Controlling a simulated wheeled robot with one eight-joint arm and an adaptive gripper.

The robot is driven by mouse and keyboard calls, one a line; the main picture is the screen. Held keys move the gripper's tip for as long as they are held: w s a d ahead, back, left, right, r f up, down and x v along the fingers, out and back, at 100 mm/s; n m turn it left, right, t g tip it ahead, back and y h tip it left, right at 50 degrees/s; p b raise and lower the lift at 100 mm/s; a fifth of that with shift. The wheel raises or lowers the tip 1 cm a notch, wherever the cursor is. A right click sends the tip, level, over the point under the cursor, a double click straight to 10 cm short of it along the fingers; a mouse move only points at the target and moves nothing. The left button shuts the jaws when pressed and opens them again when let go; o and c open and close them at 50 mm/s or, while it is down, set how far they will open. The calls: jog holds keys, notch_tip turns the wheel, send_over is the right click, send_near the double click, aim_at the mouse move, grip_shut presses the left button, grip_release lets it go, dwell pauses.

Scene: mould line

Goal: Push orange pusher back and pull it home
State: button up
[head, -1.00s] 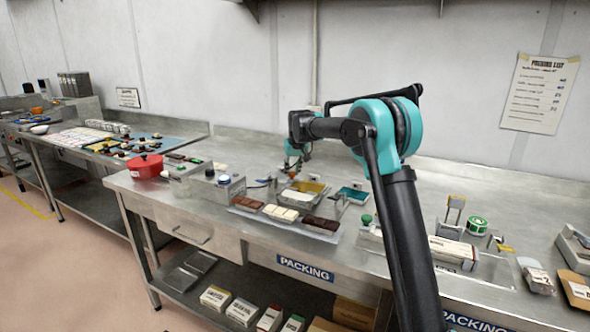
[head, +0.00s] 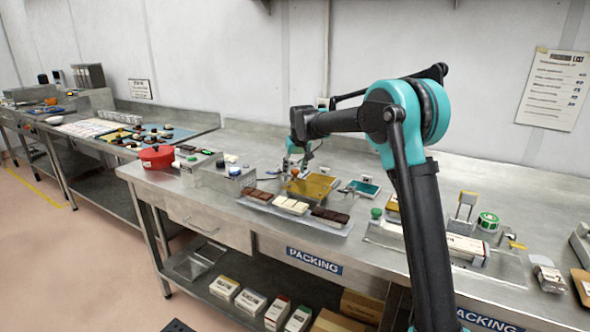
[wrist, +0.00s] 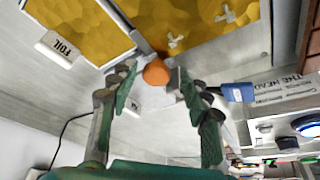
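The orange pusher shows its round orange knob (wrist: 156,72) in the wrist view, on a grey metal bar beside the gold foil sheets (wrist: 185,22). My gripper (wrist: 158,80) is open, with one green-and-grey finger on each side of the knob and a small gap visible on both sides. In the head view my gripper (head: 298,166) is low over the packing bench, at the back left of the gold foil tray (head: 331,180). The knob is small there (head: 294,173) and partly hidden by the fingers.
A white FOIL label (wrist: 57,50) stands beside the foil. A blue-handled tool (wrist: 237,92) lies close to the right finger. Chocolate bars (head: 291,205) lie in front of the tray. A teal tray (head: 364,187) is to the right.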

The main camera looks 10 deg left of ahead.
jog(key=shift+r, duration=0.1)
jog(key=v, duration=1.1)
jog(key=shift+s+d+r, duration=0.15)
jog(key=shift+s+r, duration=0.05)
jog(key=shift+r, duration=0.15)
jog(key=shift+s, duration=0.1)
